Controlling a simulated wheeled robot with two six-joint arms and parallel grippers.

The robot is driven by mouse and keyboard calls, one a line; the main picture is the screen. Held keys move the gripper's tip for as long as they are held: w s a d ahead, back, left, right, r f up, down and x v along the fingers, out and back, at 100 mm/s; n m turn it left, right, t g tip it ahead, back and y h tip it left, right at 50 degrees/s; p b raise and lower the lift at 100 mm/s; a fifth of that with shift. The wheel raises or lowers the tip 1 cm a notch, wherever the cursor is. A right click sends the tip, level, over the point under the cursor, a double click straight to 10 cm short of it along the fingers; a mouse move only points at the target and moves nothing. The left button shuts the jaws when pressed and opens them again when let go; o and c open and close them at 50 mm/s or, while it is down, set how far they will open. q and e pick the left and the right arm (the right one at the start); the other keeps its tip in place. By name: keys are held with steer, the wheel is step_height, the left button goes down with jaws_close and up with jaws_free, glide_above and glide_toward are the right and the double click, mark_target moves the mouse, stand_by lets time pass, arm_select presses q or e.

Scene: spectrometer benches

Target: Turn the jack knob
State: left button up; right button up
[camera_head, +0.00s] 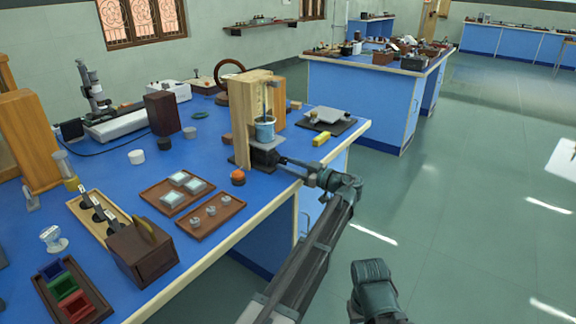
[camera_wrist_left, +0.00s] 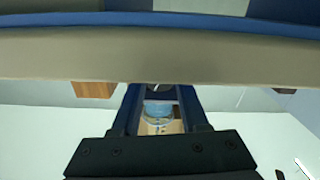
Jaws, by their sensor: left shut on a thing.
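A small lab jack (camera_head: 264,156) stands near the bench's front edge, inside a wooden frame (camera_head: 243,122). A light blue cup (camera_head: 264,129) with a dark stick in it sits on the jack. My left gripper (camera_head: 284,161) reaches in from the right at the jack's front side and is shut on its knob. The knob itself is hidden by the fingers in the head view. In the left wrist view a small dark end of the knob (camera_wrist_left: 160,87) shows between the fingertips, and the blue cup (camera_wrist_left: 158,110) shows behind the fingers. My right gripper is not in view.
Open floor lies in front.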

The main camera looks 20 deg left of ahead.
arm_select(q)
jaws_close()
steer(key=shift+m, duration=0.3)
steer(key=m, duration=0.6)
steer(key=shift+s, duration=0.1)
stand_by(0.4)
steer(key=o, duration=0.6)
jaws_free()
